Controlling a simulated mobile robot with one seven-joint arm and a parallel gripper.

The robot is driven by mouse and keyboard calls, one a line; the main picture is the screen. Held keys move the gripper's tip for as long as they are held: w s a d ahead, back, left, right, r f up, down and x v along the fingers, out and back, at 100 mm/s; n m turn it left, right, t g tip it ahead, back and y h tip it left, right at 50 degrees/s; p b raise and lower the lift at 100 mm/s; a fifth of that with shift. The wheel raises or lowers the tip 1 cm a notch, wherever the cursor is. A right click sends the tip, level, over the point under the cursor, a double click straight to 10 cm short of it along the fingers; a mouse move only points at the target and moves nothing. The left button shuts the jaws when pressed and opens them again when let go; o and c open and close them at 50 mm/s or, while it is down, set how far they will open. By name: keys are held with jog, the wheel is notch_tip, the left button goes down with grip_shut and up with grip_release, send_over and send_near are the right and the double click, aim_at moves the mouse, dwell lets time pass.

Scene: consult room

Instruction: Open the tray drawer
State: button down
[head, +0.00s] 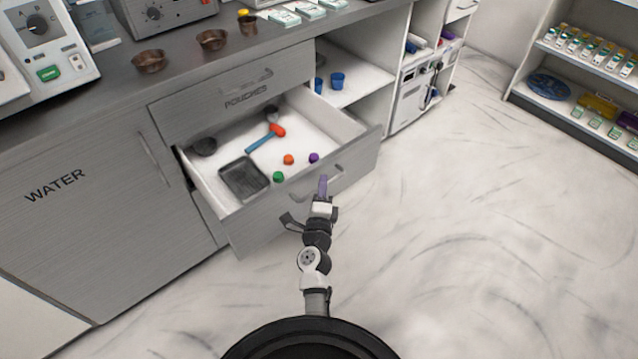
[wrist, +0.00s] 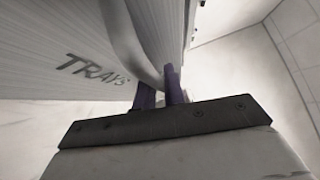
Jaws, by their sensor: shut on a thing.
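The tray drawer (head: 240,224) stands pulled well out of the grey cabinet in the head view. Its front, lettered TRAYS, also shows in the wrist view (wrist: 60,50). Inside lie a dark tray (head: 243,178), a dark round bowl (head: 204,146), a blue and red hammer-like tool (head: 264,138) and several small coloured balls. My gripper (head: 323,186) is at the drawer front's bar handle (head: 338,170). In the wrist view my purple fingers (wrist: 160,90) are shut on the curved handle (wrist: 122,35). Part of the handle is hidden behind the fingers.
The POUCHES drawer (head: 245,92) above is shut. The WATER cabinet door (head: 70,200) is shut at the left. Brown bowls (head: 148,62) and devices stand on the counter. Open shelves (head: 355,85) lie to the right. The marble floor (head: 480,220) is clear to the right.

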jog(key=shift+s+d, duration=0.1)
jog(key=shift+d, duration=0.05)
jog(key=c, duration=1.5)
grip_release()
jog(key=shift+s, duration=0.1)
